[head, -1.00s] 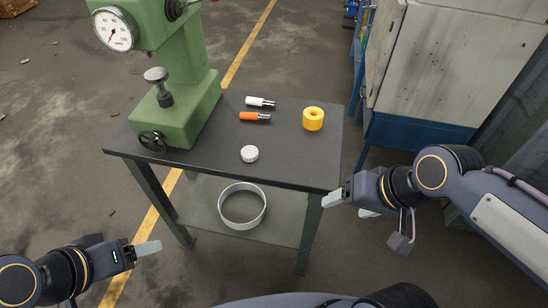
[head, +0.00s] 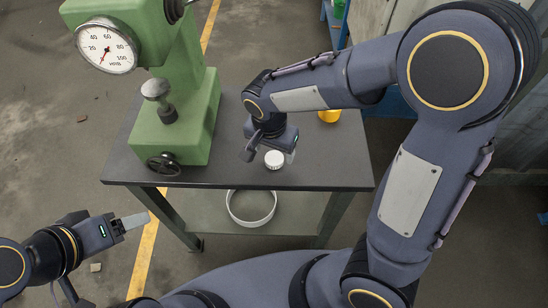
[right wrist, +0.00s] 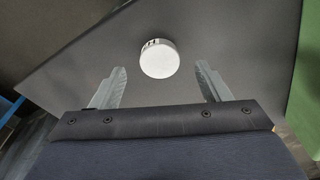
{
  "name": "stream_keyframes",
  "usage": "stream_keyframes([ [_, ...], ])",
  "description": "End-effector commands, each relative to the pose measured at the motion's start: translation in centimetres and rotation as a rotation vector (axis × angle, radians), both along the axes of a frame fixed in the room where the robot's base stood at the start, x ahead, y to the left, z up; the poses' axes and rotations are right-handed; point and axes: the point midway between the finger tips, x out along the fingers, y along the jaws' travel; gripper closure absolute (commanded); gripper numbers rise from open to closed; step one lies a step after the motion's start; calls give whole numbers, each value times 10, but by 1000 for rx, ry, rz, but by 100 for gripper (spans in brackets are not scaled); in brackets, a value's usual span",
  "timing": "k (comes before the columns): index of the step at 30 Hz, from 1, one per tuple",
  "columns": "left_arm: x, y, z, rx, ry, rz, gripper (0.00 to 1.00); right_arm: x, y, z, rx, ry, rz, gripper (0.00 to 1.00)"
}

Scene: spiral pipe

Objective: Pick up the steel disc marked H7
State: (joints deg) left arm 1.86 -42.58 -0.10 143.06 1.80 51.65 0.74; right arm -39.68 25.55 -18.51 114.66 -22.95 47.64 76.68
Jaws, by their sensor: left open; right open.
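A small pale steel disc (head: 274,159) lies on the dark table top near its front edge. It also shows in the right wrist view (right wrist: 159,59), just beyond and between the fingertips; dark marking on its side is too small to read. My right gripper (head: 272,154) is open over the table, close above the disc. In the right wrist view, its two fingers (right wrist: 162,78) stand apart with nothing between them. My left gripper (head: 135,221) is open and empty, off the table at the lower left.
A green hardness tester (head: 185,120) with a dial stands at the table's left. The bare table top (head: 225,165) is free left of the disc.

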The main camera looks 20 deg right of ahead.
Motion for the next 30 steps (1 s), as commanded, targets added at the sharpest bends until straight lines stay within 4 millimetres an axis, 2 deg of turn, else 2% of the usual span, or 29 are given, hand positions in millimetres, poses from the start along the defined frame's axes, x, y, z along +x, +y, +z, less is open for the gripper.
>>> stream_keyframes([
  [3, 0, 0, 1, 0, 0, 0, 34, 2, -2, -19, -3, 4, -1, 30],
  [6, 0, 0, 1, 0, 0, 0, 34, 3, -3, -28, -2, 3, -1, 30],
  [14, 0, 0, 1, 0, 0, 0, 34, 4, -3, -31, 1, 1, -1, 30],
  [27, 0, 0, 1, 0, 0, 0, 34, 4, -2, -31, 1, 1, -1, 86],
  [30, 0, 0, 1, 0, 0, 0, 34, 4, -2, -30, 1, 0, 0, 87],
])
